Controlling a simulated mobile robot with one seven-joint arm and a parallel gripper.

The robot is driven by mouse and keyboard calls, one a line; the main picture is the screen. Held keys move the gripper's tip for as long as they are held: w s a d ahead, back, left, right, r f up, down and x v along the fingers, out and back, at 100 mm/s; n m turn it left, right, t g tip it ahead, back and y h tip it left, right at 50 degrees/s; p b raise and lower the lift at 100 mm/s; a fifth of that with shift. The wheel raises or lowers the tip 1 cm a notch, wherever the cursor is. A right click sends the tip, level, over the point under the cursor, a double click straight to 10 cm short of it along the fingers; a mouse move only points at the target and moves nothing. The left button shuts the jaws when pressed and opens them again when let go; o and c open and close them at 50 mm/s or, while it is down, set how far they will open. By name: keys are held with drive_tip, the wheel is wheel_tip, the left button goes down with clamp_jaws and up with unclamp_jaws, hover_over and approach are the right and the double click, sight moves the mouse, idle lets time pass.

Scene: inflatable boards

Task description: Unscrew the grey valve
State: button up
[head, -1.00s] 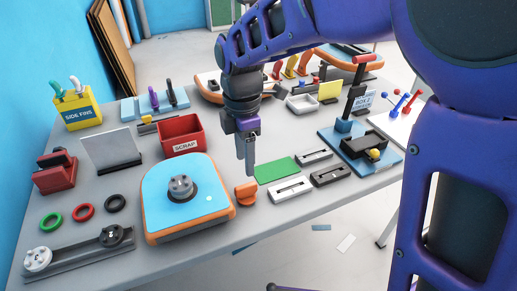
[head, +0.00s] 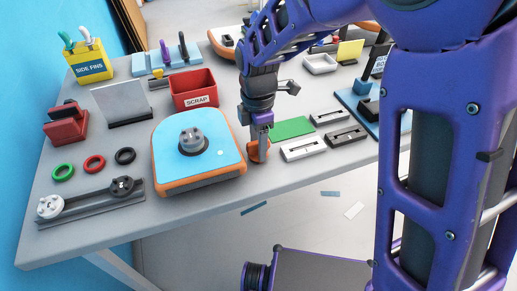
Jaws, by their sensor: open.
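The grey valve (head: 192,141) sits upright in a dark ring on the blue top of an orange-edged board section (head: 208,165). My gripper (head: 262,156) points down to the right of this board, apart from the valve. It is open. Its fingers overlap the orange piece (head: 252,149) on the table and hide part of it; I cannot tell whether they touch it. A white valve (head: 51,206) and a dark valve (head: 122,186) sit on a grey rail at the front left.
A red scrap bin (head: 193,90) stands behind the board. Green (head: 63,172), red (head: 94,163) and black (head: 125,156) rings lie to its left. A green mat (head: 291,127) and slotted plates (head: 303,149) lie right of my gripper. The table's front edge is close.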

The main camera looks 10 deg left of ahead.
clamp_jaws()
idle(0.3)
